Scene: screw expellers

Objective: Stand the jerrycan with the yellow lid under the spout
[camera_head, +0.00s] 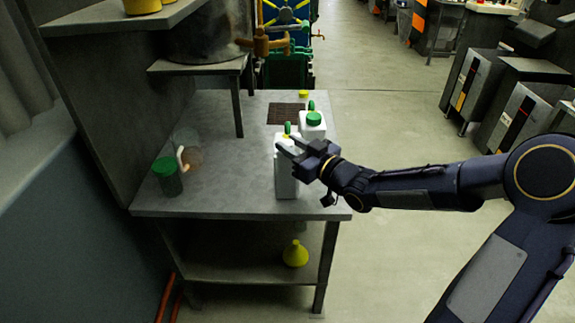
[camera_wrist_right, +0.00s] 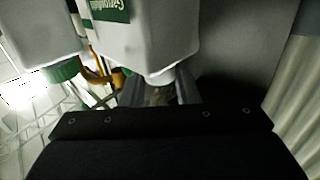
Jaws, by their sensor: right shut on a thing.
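A second white jerrycan with a green lid (camera_head: 314,118) stands just behind and to the right. The brown-orange spout (camera_head: 262,43) sticks out from the tank (camera_head: 203,35) at the back. My left gripper is out of view.
A dark grate (camera_head: 286,113) lies in the tabletop near the spout. A small yellow cap (camera_head: 303,93) shows behind the jerrycans. A yellow funnel (camera_head: 295,254) sits on the lower shelf. The table's middle is clear.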

